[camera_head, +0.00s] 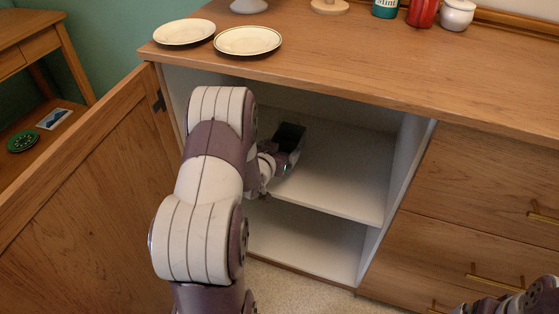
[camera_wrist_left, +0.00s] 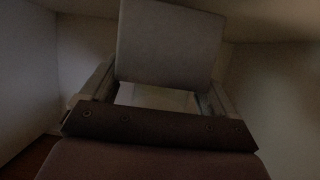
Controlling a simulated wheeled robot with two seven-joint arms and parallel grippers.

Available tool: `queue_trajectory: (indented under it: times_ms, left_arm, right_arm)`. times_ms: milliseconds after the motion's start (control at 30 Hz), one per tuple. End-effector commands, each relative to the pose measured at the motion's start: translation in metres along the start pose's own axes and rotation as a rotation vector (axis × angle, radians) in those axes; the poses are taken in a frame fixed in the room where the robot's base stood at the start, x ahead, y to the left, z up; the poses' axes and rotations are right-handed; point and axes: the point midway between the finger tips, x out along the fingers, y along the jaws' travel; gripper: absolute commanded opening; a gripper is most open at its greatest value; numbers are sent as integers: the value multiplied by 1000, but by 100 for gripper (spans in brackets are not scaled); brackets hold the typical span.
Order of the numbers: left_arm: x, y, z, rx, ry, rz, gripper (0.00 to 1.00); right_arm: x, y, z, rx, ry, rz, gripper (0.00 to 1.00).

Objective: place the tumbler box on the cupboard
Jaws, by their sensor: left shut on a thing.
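The cupboard (camera_head: 345,165) stands open, with a white inner shelf and a lower compartment. My left arm reaches into its upper compartment. My left gripper (camera_head: 288,145) is above the shelf and partly hidden by my own wrist. In the left wrist view, a plain grey box (camera_wrist_left: 170,42), seemingly the tumbler box, sits between the fingers of the left gripper (camera_wrist_left: 158,92), which are shut on it. The box looks slightly tilted in that view. I cannot tell whether it touches the shelf. Part of my right arm shows at the bottom right; its fingers cannot be made out.
The cupboard door (camera_head: 95,190) is swung open at the left. Two plates (camera_head: 184,32) (camera_head: 247,41), a teal tin (camera_head: 385,8), a red canister (camera_head: 423,12) and a white jar (camera_head: 457,15) stand on top. Drawers (camera_head: 480,200) are at the right. The visible shelf is clear.

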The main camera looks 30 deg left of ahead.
Motion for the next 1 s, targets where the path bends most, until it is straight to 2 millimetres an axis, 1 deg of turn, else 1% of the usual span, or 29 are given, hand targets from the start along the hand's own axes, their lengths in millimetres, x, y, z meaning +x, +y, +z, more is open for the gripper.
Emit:
queue_trajectory:
  times_ms: [33,100,233,400,433,467,700,767,833,1000]
  left_arm:
    - [6,0,14,0,2,0,53]
    - [11,0,26,0,1,0,53]
    - [11,0,24,1,3,-1,53]
    - [11,0,26,1,2,-1,53]
    - [11,0,26,0,-2,-1,98]
    - [11,0,26,0,-2,-1,100]
    - [9,0,24,0,-1,-1,100]
    - [2,0,23,-1,-2,-1,100]
    - [-13,0,20,-1,-2,-2,100]
    - [-60,0,19,-3,-3,-3,100]
  right_arm:
    - [12,0,2,0,0,0,100]
    - [19,0,2,0,0,0,100]
    - [16,0,2,0,-1,0,100]
    - [17,0,2,0,0,0,100]
    - [16,0,2,0,0,0,100]
    - [16,0,2,0,0,0,100]
    - [14,0,2,0,0,0,100]
    - [10,0,1,0,0,0,100]
    - [1,0,0,0,0,0,100]
    - [-20,0,-2,0,0,0,100]
